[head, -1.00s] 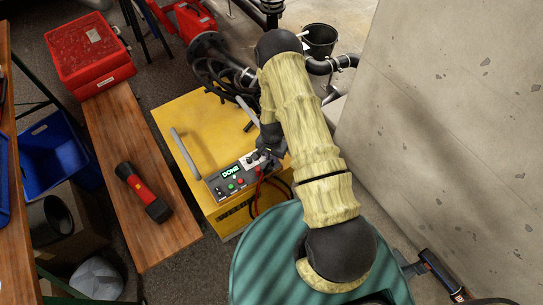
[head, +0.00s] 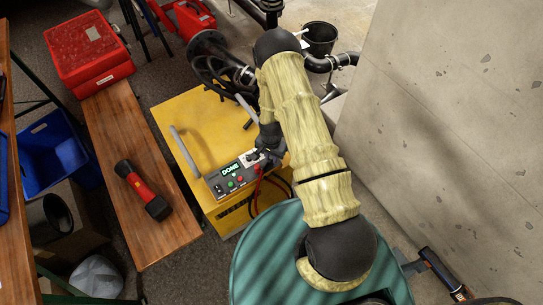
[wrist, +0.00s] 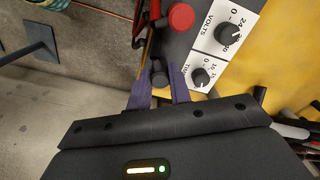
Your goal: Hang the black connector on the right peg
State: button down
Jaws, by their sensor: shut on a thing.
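My gripper (head: 266,152) is at the right end of the control panel on the yellow machine, partly hidden by my forearm. In the wrist view its two purple fingers (wrist: 160,88) are shut on a small black piece, which I take to be the black connector (wrist: 158,74). It is at the edge of the grey panel, beside the TIME dial. Whether it touches the panel or a peg cannot be told. I cannot make out the right peg clearly in either view.
The yellow machine (head: 205,118) has a panel (head: 232,178) reading DONE. Red and black cables (head: 262,190) loop down from its right side. A red round knob (wrist: 181,17) and a VOLTS dial (wrist: 228,33) are near my fingers. A concrete wall (head: 450,120) stands to the right.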

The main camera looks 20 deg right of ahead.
jog(key=shift+s+a, duration=0.1)
jog(key=shift+a, duration=0.1)
jog(key=c, duration=1)
grip_release()
jog(key=shift+d, duration=0.1)
jog(key=shift+c, duration=0.2)
jog(key=shift+r, duration=0.15)
jog(key=shift+r+p, duration=2.65)
jog(key=shift+r, duration=1)
